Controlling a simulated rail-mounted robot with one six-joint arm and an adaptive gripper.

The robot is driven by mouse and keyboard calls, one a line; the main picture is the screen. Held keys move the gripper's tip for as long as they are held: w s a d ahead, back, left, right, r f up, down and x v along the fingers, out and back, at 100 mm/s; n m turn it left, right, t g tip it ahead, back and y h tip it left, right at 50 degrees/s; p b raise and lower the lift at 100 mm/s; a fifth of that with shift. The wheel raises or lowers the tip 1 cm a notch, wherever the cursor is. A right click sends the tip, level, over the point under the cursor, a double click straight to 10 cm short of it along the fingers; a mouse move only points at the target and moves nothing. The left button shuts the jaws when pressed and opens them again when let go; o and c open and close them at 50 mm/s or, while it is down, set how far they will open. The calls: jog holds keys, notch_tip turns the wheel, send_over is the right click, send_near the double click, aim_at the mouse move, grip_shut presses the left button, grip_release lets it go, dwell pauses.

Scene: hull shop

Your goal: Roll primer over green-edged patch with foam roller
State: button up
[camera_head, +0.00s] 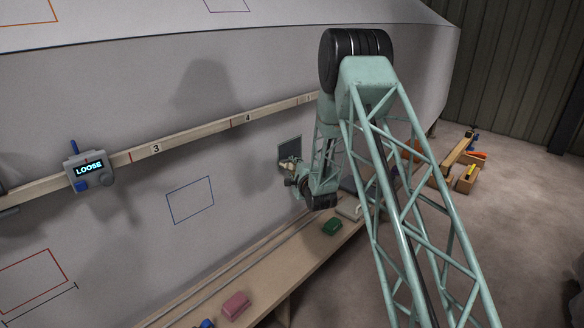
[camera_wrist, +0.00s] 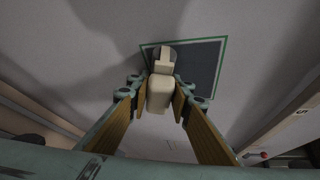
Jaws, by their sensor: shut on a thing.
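The green-edged patch (camera_wrist: 205,68) is a dark grey rectangle on the pale hull wall. In the head view it shows as a small dark patch (camera_head: 289,148) just beyond my arm's end. My gripper (camera_wrist: 160,98) is shut on the cream handle of the foam roller (camera_wrist: 160,92), which points toward the patch. The roller's head lies over the left part of the patch in the wrist view. I cannot tell whether it touches the surface. In the head view my gripper (camera_head: 291,173) is small, close to the patch and partly hidden by my arm.
A numbered wooden rail (camera_head: 200,141) runs along the hull with a "LOOSE" display box (camera_head: 89,170) on it. Blue (camera_head: 190,200) and red (camera_head: 32,281) outlines lie at left. Below, a bench (camera_head: 268,268) carries a green block (camera_head: 332,227) and a pink block (camera_head: 235,305).

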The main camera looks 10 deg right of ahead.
aim_at(289, 169)
jog(key=shift+s+a, duration=0.1)
jog(key=shift+a, duration=0.05)
dwell(0.4)
jog(key=shift+s+a, duration=0.55)
jog(key=shift+a, duration=0.2)
jog(key=shift+s+a, duration=0.55)
jog(key=shift+a, duration=0.15)
jog(key=shift+o, duration=1.2)
jog(key=shift+c, duration=1.2)
jog(key=shift+s+d, duration=0.45)
jog(key=shift+s, duration=0.15)
jog(key=shift+s+d, duration=0.7)
jog(key=shift+s, duration=0.25)
jog(key=shift+s+d, duration=0.65)
jog(key=shift+s, duration=0.3)
